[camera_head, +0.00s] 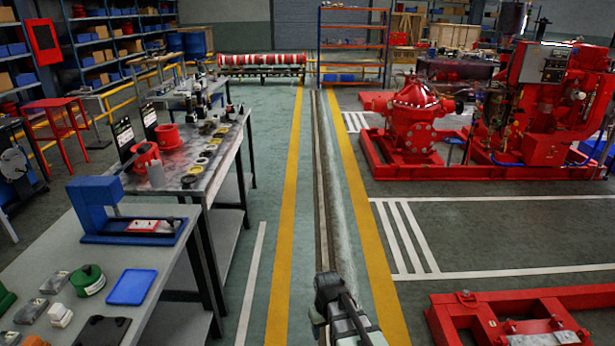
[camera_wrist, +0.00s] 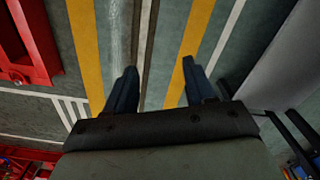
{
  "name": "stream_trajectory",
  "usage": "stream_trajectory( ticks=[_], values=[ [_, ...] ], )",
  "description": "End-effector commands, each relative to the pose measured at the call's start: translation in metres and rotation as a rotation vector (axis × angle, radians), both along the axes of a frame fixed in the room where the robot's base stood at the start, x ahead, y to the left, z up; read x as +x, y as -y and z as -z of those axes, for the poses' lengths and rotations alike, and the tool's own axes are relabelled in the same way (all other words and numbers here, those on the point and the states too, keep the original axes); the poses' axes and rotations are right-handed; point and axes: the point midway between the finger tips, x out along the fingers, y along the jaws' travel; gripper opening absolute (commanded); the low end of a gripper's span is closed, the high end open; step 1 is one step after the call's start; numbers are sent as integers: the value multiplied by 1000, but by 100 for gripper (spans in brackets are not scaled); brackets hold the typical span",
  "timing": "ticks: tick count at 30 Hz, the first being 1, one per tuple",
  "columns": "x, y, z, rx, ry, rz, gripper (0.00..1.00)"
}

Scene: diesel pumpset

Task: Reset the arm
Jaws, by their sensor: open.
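My arm shows at the bottom centre of the head view, low over the aisle floor. In the wrist view my gripper (camera_wrist: 158,84) points down at the floor. Its two dark fingers are spread well apart, with nothing between them. Green floor, a grey floor track and yellow lines show below and past the fingertips. The gripper touches nothing that I can see.
A grey workbench (camera_head: 175,258) with a blue fixture (camera_head: 100,215) and a blue tray (camera_head: 131,287) stands at left. A red frame (camera_head: 510,318) lies at lower right, and the red pumpset (camera_head: 415,115) stands beyond. The aisle floor between is clear.

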Motion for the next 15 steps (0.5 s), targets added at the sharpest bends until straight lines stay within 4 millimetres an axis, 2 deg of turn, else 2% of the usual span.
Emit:
stream_trajectory(
  ticks=[1,6,15],
  values=[
    [-9,20,6,0,-2,52,55],
    [-25,65,20,0,-2,191,55],
    [-52,118,36,1,0,370,55]
  ],
)
